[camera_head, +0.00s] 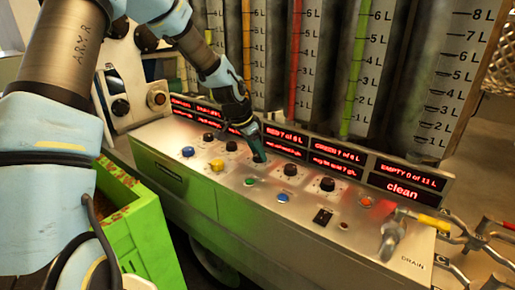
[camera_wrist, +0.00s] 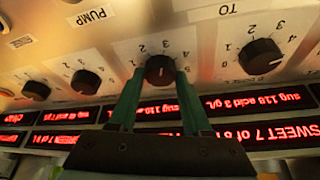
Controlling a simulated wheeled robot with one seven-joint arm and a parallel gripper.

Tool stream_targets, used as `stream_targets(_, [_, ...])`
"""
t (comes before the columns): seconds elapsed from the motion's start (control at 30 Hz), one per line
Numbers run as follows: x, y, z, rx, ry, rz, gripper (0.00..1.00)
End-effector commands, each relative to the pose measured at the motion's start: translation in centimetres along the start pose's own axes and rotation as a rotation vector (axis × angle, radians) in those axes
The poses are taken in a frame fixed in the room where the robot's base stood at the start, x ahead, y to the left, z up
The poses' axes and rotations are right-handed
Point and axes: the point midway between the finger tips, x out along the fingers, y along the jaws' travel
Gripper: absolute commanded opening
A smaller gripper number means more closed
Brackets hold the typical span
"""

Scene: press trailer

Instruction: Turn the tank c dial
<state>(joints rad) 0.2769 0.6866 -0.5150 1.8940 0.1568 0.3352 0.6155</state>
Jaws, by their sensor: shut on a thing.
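My gripper (camera_head: 259,157) reaches down onto the sloped metal panel (camera_head: 308,202), at the middle of a row of black dials. In the wrist view, upside down, its two green fingers (camera_wrist: 160,76) close on either side of a round black dial (camera_wrist: 160,68) with a numbered scale around it. The fingers touch the dial's sides. In the head view the fingers hide this dial. It is the middle one of the row, which fits tank c, but I cannot read its tank letter.
Neighbouring dials stand close by: one (camera_head: 290,170) to the right, one (camera_head: 231,146) to the left. Coloured buttons, such as a blue one (camera_head: 283,197), line the front. Red displays (camera_head: 338,155) and tall level gauges rise behind. A valve handle (camera_head: 391,236) stands at the right end.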

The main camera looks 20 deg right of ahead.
Motion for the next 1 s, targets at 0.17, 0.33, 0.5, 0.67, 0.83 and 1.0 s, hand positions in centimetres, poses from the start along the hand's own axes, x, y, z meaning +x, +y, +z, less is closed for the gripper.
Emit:
stream_targets(0.17, [0.0,-0.04,0.05,0.04,-0.001,0.018,0.0])
stream_targets(0.33, [0.07,-0.02,0.11,0.055,-0.002,0.024,0.0])
stream_targets(0.5, [0.11,-0.02,0.14,0.056,-0.003,0.024,0.0])
stream_targets(0.67, [0.12,-0.02,0.17,0.055,-0.003,0.025,0.0])
stream_targets(0.83, [0.11,-0.02,0.15,0.054,-0.003,0.024,0.67])
stream_targets(1.0, [0.08,-0.03,0.09,0.054,-0.002,0.024,0.79])
